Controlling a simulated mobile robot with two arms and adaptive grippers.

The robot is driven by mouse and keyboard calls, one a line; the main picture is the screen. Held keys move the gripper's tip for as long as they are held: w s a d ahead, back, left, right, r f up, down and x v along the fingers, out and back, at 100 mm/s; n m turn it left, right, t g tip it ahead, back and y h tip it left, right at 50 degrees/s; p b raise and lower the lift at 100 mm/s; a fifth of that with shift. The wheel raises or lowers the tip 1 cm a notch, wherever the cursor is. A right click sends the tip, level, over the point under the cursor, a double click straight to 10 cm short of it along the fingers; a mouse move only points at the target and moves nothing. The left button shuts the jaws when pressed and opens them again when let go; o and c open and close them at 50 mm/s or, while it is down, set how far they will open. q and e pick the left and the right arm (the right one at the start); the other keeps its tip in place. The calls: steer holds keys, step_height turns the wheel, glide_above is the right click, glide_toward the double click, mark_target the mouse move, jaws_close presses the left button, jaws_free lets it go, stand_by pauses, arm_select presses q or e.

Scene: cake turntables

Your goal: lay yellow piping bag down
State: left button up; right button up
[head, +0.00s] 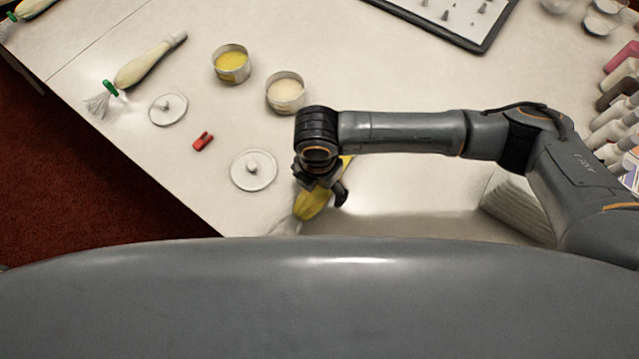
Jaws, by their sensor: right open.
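The yellow piping bag (313,203) lies at the front of the table, under my right gripper (322,197). Its rear end shows a little to the right of my wrist, and its lower end points down and left towards the front edge. My right gripper is open, with a dark finger beside the bag. The wrist hides the middle of the bag, and I cannot tell whether the fingers touch it. My left gripper is not in view.
Open tins of yellow (232,64) and cream (286,92) stand behind. A cream piping bag (145,66) lies at left. A paper stack (518,207) is at right.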

step_height(320, 180, up, 12)
stand_by(0.5)
steer(key=shift+s+a, duration=0.1)
steer(key=shift+a, duration=0.05)
